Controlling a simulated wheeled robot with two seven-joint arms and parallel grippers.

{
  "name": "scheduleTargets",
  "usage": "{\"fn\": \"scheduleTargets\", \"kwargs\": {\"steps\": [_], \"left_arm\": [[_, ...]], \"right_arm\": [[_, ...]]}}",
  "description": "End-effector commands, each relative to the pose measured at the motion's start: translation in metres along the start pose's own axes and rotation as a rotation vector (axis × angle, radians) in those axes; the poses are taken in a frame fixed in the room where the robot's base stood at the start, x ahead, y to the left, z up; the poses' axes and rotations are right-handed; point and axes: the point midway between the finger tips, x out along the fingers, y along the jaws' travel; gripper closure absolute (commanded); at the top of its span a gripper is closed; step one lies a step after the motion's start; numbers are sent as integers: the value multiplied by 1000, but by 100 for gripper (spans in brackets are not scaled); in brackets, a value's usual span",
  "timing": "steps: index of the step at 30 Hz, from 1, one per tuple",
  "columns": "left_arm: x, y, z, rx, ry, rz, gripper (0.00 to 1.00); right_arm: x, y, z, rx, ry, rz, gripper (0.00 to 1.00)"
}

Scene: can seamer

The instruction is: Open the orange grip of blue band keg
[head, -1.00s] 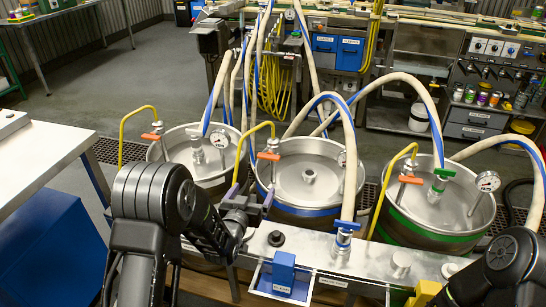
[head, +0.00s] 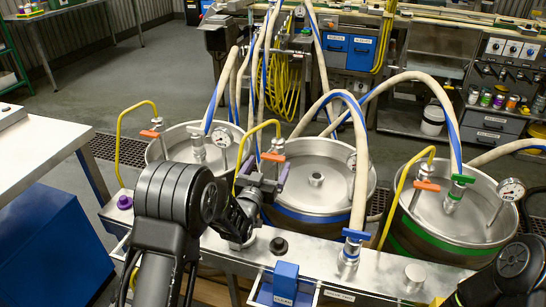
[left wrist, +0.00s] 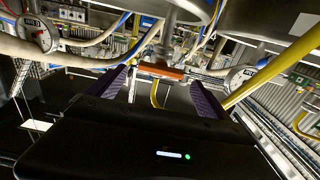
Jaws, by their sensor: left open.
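The blue band keg (head: 318,214) stands in the middle of three steel kegs. Its orange grip (head: 273,157) sits on a tap at the lid's left side, with a yellow hose curving beside it. My left gripper (head: 267,170) is open just below and in front of that grip. In the left wrist view the orange grip (left wrist: 160,70) shows between and beyond the two purple fingers, with a gap on each side. The fingers are not closed on it. My right arm shows only at the lower right; its gripper is out of view.
A keg with its own orange grip (head: 149,134) stands left, and the green band keg (head: 440,245) stands right. A steel bench (head: 325,262) runs in front of the kegs.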

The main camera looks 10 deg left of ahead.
Motion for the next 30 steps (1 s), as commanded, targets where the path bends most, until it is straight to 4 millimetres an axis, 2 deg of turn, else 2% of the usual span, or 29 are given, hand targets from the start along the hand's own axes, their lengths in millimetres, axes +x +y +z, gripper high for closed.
{"fn": "scheduleTargets", "kwargs": {"steps": [3, 9, 20, 30], "left_arm": [[20, 0, 0, 3, -1, 0, 9], [44, -1, 1, 2, -1, -1, 9], [51, -1, 1, 0, -1, -1, 9], [51, 0, 1, 0, -1, -1, 36]], "right_arm": [[-2, -1, 0, 0, 0, 0, 64], [-3, -1, 0, 0, 0, 0, 64], [-3, -1, 0, 0, 0, 0, 64], [-3, -1, 0, 0, 0, 0, 64]]}}
